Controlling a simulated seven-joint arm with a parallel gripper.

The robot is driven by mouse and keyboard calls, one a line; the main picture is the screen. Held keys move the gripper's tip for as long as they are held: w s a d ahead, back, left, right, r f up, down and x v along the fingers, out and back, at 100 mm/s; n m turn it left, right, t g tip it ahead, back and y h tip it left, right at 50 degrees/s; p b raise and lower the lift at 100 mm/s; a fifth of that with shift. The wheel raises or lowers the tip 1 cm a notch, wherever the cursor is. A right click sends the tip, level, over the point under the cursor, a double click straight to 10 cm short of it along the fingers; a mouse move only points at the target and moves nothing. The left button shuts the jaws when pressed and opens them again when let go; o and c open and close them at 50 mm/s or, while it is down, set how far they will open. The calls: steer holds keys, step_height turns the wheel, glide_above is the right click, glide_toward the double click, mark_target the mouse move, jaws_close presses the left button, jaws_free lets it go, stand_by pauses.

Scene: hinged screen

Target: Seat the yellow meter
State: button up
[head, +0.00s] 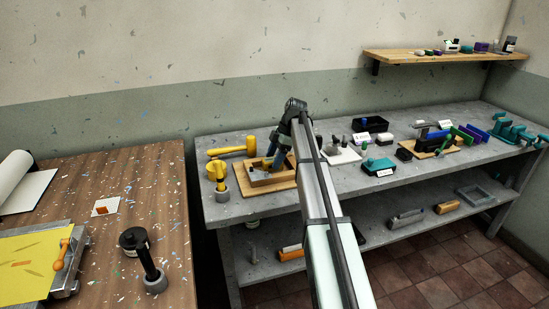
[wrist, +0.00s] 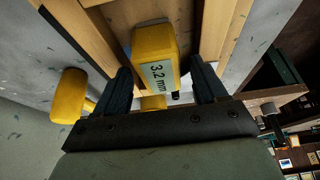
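The yellow meter (wrist: 155,48) is a yellow block with a white label reading "3.2 mm". In the wrist view it lies between my two dark fingers, among wooden rails. My gripper (wrist: 163,72) is open, its fingers on either side of the block, with a visible gap on the right. In the head view my gripper (head: 271,160) points down over a wooden fixture (head: 257,187) on a board on the grey bench. The meter cannot be made out there, and my arm covers part of the fixture. Whether the meter touches the rails is unclear.
A yellow mallet (head: 232,151) lies behind the fixture. Black and teal boxes (head: 379,167) and other tools fill the bench to the right. A wooden table (head: 110,205) stands at left.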

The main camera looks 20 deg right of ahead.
steer(key=shift+o, duration=0.2)
steer(key=shift+r, duration=0.1)
steer(key=v, duration=1.3)
steer(key=shift+d+r, duration=0.15)
steer(key=shift+r, duration=0.15)
steer(key=shift+s+f, duration=0.1)
